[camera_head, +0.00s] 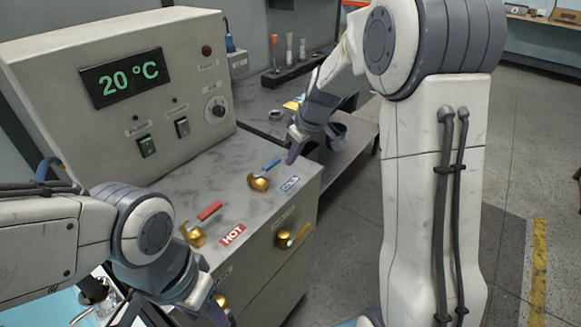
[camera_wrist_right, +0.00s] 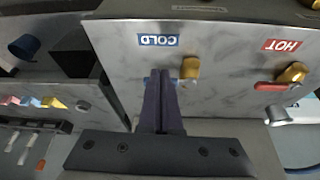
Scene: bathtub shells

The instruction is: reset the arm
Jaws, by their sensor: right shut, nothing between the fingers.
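My right gripper (camera_head: 292,153) is above the far right part of the grey marbled counter, just beyond the blue-handled brass valve (camera_head: 259,182). In the right wrist view its dark fingers (camera_wrist_right: 161,100) are together with nothing between them, and they partly cover the blue handle. The brass body of that valve (camera_wrist_right: 190,68) shows beside the fingers. My left arm comes in at lower left; its gripper (camera_head: 212,307) is by the counter's front left edge, and its fingers are mostly hidden or cut off.
A red-handled brass valve (camera_head: 194,235) stands by the HOT label (camera_head: 232,235); the COLD label (camera_head: 290,184) is near the right edge. A control box (camera_head: 110,90) reading 20 °C stands behind.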

